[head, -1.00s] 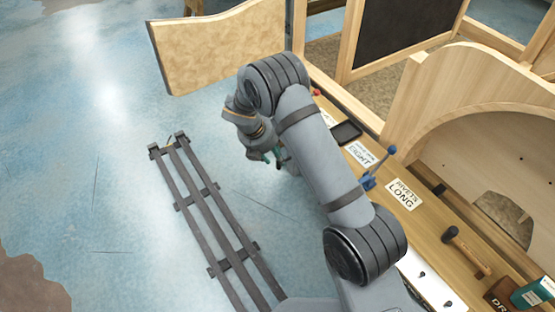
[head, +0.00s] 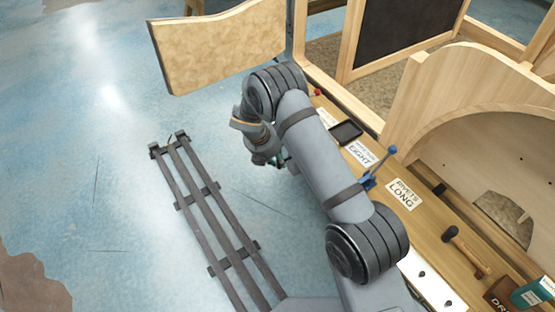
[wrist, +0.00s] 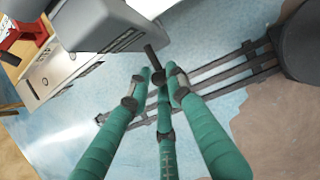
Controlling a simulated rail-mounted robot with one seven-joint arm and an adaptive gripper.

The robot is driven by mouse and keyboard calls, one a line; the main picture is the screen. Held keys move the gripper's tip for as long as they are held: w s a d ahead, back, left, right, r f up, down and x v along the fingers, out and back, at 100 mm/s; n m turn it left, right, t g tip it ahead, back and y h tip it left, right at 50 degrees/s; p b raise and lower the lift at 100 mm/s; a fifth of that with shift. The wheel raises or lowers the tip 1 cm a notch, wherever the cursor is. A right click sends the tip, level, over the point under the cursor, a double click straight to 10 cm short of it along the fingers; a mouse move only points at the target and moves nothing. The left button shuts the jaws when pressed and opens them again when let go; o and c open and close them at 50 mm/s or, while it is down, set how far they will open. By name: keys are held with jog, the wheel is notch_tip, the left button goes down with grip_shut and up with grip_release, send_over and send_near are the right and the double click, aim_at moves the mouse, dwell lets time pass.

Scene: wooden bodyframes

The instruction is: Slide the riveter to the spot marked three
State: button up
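A blue tool with an upright lever, which looks like the riveter (head: 374,170), stands on the wooden bench, partly behind my arm in the head view. My gripper (head: 279,160) is left of the bench, over the blue floor and well apart from the tool. In the wrist view my gripper's teal fingers (wrist: 158,80) point away from the camera with gaps between the tips. A dark rod shows at the middle finger's tip, and I see nothing clearly held. No mark reading three is legible.
Signs reading RIVETS LONG (head: 404,194) and EIGHT (head: 362,152) lie on the bench, with a black tray (head: 346,132) and a mallet (head: 465,250). A dark slatted rack (head: 213,220) lies on the floor at left. A wooden panel (head: 222,45) stands behind.

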jog(key=shift+d, duration=0.15)
grip_shut()
jog(key=shift+s+d, duration=0.15)
